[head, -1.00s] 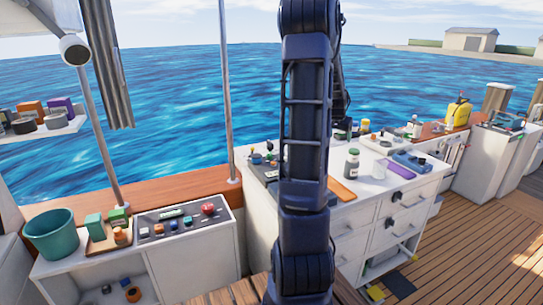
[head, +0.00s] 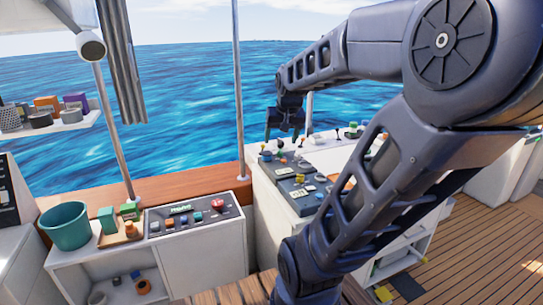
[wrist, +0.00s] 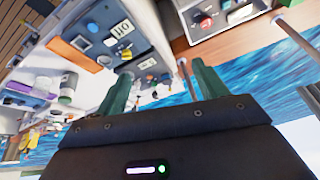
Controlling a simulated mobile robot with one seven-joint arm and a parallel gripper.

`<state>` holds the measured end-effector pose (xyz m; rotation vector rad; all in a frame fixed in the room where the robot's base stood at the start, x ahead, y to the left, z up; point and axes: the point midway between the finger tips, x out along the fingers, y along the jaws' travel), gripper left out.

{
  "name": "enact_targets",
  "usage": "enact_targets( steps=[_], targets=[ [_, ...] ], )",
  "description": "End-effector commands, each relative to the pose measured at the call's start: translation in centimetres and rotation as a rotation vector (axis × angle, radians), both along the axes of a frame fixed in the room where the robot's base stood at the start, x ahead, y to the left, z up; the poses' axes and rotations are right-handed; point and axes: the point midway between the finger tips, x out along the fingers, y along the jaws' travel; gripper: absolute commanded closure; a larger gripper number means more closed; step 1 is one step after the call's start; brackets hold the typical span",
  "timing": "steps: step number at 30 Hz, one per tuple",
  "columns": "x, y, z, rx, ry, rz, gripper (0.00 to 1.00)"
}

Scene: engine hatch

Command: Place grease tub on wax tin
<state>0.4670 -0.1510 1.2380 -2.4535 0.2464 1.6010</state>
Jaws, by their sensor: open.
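My gripper (head: 284,132) is in the air over the far end of the counter with the dark control panel, in front of the water. It is open, and its two green fingers (wrist: 163,85) are apart with nothing held between them in the wrist view. I cannot tell for sure which objects are the grease tub and the wax tin. Low round containers, one dark grey (head: 40,120) and one lighter grey (head: 71,116), stand on the wall shelf at the left, well away from my gripper. Labels there are too small to read.
The shelf (head: 85,123) also holds an orange box (head: 46,103) and a purple box. Below, a teal bucket (head: 66,227) and a red-button panel (head: 194,218) stand on a low cabinet. A thin pole (head: 239,95) rises between shelf and gripper. My arm hides much of the right counter.

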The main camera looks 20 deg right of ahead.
Motion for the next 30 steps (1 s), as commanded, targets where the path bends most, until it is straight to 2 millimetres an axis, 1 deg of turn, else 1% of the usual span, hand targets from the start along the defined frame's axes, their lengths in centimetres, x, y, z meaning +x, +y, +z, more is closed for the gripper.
enact_targets(
  steps=[1,3,6,9,12,16,30],
  targets=[
    [-1.5,1.5,0.1,-0.01,-0.003,0.043,0.29],
    [-3.3,3.1,-0.1,-0.025,0.0,0.098,0.29],
    [-5.6,5.0,-0.5,-0.046,0.005,0.164,0.29],
    [-7.4,6.2,-0.9,-0.063,0.008,0.213,0.29],
    [-8.4,6.9,-1.2,-0.073,0.012,0.241,0.29],
    [-8.9,7.1,-1.4,-0.078,0.014,0.254,0.29],
    [-8.8,7.1,-1.3,-0.077,0.014,0.252,0.29]
  ],
)
